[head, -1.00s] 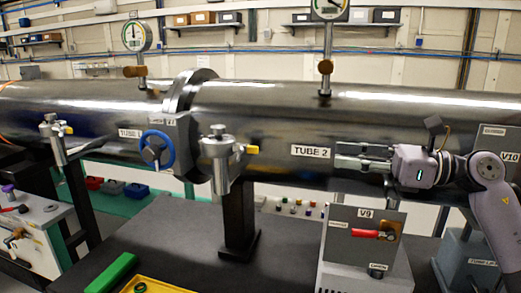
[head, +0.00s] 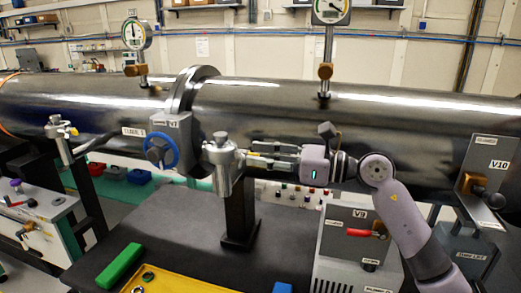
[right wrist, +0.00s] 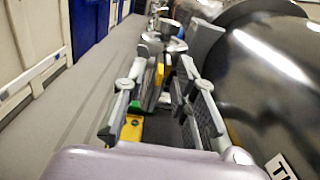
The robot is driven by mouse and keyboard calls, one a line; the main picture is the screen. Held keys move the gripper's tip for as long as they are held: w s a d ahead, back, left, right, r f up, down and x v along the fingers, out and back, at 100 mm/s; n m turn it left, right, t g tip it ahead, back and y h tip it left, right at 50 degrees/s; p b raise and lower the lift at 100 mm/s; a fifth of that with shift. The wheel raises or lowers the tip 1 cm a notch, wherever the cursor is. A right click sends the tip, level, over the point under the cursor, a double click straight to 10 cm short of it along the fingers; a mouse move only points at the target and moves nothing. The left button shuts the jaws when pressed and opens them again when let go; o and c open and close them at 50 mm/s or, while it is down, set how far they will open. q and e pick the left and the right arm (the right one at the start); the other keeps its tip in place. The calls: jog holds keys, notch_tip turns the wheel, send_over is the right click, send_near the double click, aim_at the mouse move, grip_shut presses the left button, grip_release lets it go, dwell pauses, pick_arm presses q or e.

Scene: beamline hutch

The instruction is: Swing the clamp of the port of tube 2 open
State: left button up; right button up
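Tube 2 (head: 400,120) is the large dark cylinder on the right in the head view. Its port (head: 222,172) is a metal fitting hanging at the front of the tube, beside the flange. The port's clamp has a yellow-tipped handle (head: 243,153) pointing right. My right gripper (head: 252,156) reaches in from the right, with its fingertips at this handle. In the right wrist view its fingers (right wrist: 168,88) are apart, and the yellow tip (right wrist: 160,74) shows ahead between them. I cannot tell whether they touch it. My left gripper is out of view.
A valve with a blue handwheel (head: 160,150) is left of the port. The V9 box (head: 345,270) with a red handle stands below my right arm. A green block (head: 120,265) and a yellow tray (head: 185,284) lie on the dark bench. Gauges stand above the tubes.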

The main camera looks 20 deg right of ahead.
jog(key=shift+w+a, duration=0.15)
jog(key=shift+a, duration=0.05)
jog(key=shift+c, duration=0.6)
grip_shut()
